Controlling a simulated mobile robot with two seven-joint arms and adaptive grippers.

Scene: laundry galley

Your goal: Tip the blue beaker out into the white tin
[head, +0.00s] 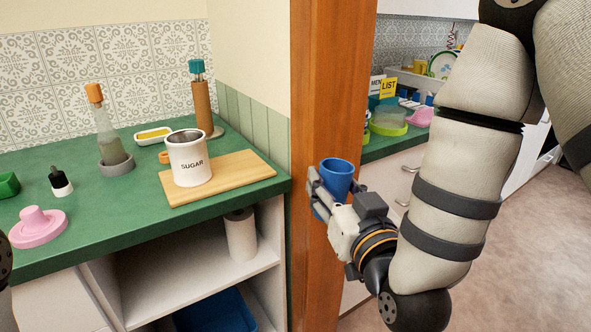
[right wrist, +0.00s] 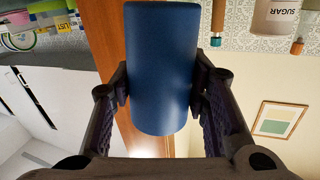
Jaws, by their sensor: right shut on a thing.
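The blue beaker (head: 337,176) is upright in the head view, in front of the wooden post and right of the green counter. My right gripper (head: 327,197) is shut on it. In the right wrist view the beaker (right wrist: 162,65) sits between both fingers of the gripper (right wrist: 162,95). Its contents are not visible. The beaker is apart from the tin. My left gripper is not in view.
The wooden post (head: 315,70) stands right of the green counter (head: 105,226).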

